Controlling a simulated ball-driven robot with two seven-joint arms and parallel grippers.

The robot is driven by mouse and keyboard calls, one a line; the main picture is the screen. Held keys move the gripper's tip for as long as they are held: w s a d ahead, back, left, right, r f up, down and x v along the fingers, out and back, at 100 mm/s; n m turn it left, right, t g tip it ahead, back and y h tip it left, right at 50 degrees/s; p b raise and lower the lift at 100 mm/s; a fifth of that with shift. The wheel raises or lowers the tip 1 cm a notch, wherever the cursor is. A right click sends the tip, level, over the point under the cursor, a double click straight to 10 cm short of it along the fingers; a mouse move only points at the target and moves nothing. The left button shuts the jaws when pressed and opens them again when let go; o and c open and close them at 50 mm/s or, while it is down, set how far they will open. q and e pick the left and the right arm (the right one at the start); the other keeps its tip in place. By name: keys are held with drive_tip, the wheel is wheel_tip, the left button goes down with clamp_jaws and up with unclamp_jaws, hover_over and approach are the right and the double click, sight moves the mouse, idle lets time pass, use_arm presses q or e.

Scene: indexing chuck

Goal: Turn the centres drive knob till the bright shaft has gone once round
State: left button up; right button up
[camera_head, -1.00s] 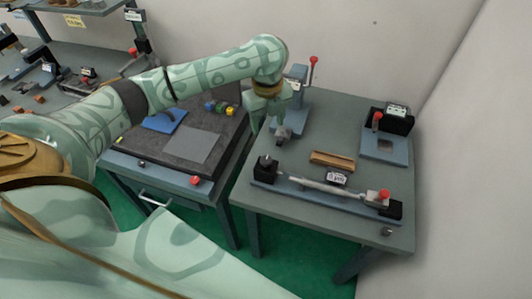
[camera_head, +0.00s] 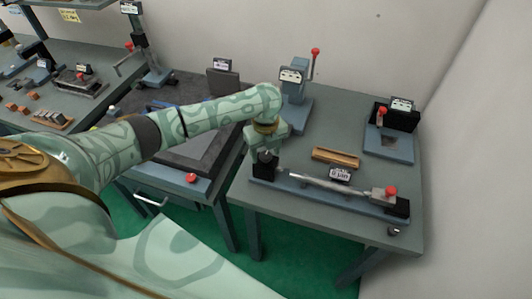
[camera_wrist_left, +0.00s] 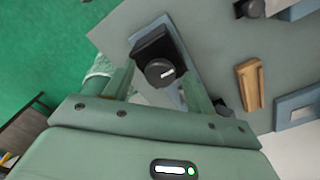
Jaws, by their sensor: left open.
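The centres bench (camera_head: 328,199) is a long blue base along the front of the right table. The bright shaft (camera_head: 325,185) lies along it between a dark block (camera_head: 263,173) at the left end and a tailstock with a red ball (camera_head: 391,191) at the right. In the left wrist view a round black knob (camera_wrist_left: 160,72) with a white mark sits on the dark block. My left gripper (camera_head: 266,151) is open above the block, and the wrist view shows its fingers (camera_wrist_left: 157,76) on either side of the knob. I cannot tell whether they touch it. My right gripper is not in view.
A wooden block (camera_head: 336,157) and a small label plate (camera_head: 340,174) are behind the shaft. A blue press with a red-tipped lever (camera_head: 297,88) stands at the back, and another fixture (camera_head: 389,145) at the right. The table to the left carries a dark mat.

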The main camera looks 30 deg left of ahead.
use_arm(q)
drive_tip(key=c, duration=1)
